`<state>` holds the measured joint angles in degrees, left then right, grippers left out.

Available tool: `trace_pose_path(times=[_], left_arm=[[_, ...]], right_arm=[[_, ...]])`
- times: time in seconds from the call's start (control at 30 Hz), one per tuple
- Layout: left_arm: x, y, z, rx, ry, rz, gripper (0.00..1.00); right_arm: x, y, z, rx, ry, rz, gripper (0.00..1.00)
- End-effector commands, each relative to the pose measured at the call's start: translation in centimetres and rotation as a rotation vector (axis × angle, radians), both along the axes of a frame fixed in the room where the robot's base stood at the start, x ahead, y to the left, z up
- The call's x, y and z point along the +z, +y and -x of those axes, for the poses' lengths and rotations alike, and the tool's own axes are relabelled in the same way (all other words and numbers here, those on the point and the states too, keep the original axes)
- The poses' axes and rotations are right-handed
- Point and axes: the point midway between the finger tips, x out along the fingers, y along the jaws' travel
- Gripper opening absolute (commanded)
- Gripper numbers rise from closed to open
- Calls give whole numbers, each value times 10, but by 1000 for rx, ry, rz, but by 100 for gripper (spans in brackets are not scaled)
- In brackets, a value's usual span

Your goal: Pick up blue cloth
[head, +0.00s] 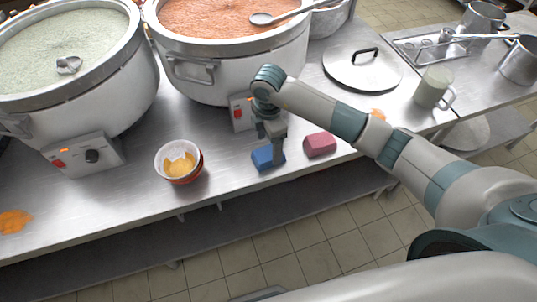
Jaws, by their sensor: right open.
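The blue cloth (262,158) is a small folded block on the steel counter, near its front edge. My right gripper (269,154) reaches in from the right and points down right at the blue cloth. Its fingers overlap the cloth in the picture and hide part of it. The jaws are open, and I cannot tell whether they touch the cloth. My left gripper is not in view.
A pink-red folded cloth (320,145) lies just right of the blue one. Stacked bowls (179,161) stand to the left. Two large stockpots (228,75) (90,95) fill the back. A lid (362,68) lies at right. Orange spills (14,222) mark the counter.

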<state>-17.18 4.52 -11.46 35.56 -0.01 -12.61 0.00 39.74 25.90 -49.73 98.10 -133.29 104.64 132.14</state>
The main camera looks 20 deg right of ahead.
Motion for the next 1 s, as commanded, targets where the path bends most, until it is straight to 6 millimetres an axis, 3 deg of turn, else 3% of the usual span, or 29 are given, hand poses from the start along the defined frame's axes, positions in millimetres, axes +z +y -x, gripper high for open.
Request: trace_pose_path(times=[0.2,0.4,0.9,1.0], left_arm=[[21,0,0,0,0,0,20],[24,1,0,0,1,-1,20],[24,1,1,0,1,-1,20],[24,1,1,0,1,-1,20]], right_arm=[[-22,0,2,-1,4,1,73],[-42,1,1,0,1,-1,73],[-45,1,1,0,0,-1,73],[-44,1,1,0,1,-1,50]])
